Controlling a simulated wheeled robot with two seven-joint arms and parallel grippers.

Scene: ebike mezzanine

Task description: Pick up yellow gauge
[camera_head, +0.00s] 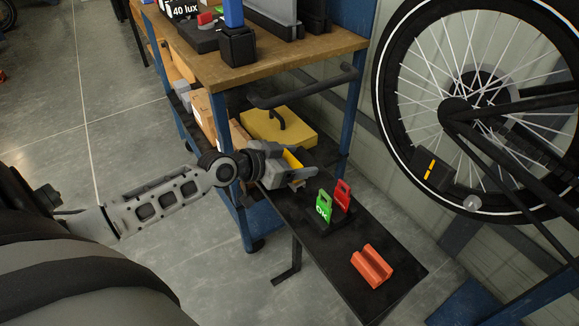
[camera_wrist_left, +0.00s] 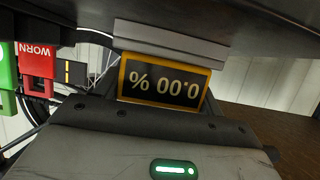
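The yellow gauge (camera_wrist_left: 163,82) has a yellow frame and a dark display. The display reads 0.00 %, upside down in the left wrist view. In the head view only a small yellow part of the gauge (camera_head: 293,158) shows between the fingers. My left gripper (camera_head: 290,165) is at the left end of the low black bench, with its fingers around the gauge. The gauge fills the gap, and the fingers look shut on it. Its lower part is hidden behind the near finger in the left wrist view. My right gripper is not in view.
A green OK tag (camera_head: 323,207) and a red tag (camera_head: 342,195) stand on the black bench (camera_head: 385,300), right of the gripper. An orange-red block (camera_head: 372,266) lies nearer. A wooden-topped workbench (camera_head: 260,72) stands behind, with a yellow case (camera_head: 290,130) below. A bicycle wheel (camera_head: 400,110) is at right.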

